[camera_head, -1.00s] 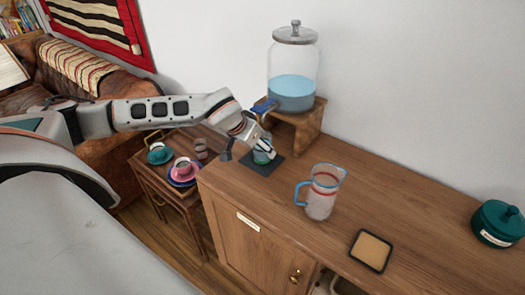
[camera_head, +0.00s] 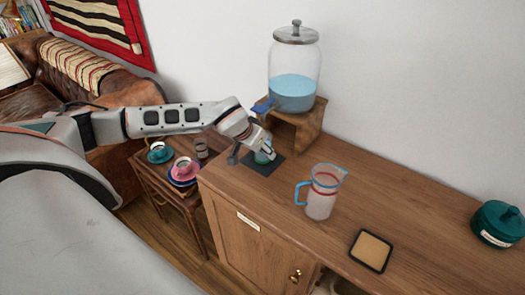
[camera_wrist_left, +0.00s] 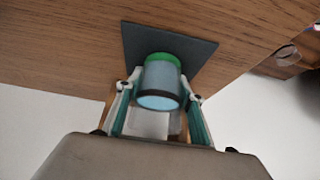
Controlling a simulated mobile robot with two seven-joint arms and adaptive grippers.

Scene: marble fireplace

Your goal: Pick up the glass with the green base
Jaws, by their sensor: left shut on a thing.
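The glass with the green base (camera_wrist_left: 163,80) shows in the left wrist view between the fingers of my left gripper (camera_wrist_left: 158,104). It is a grey, clear-sided cup with a green band at its base end and a dark rim. It is at the dark square mat (camera_wrist_left: 136,42); I cannot tell whether it touches it. In the head view my left gripper (camera_head: 258,155) is shut on the glass beside the dispenser stand, over the mat (camera_head: 262,168). A little green of the glass (camera_head: 262,157) shows there; the rest is mostly hidden. My right gripper is not in view.
A water dispenser (camera_head: 294,80) stands on a wooden stand (camera_head: 306,125) just behind the glass. A side table with cups (camera_head: 182,172) is at the left.

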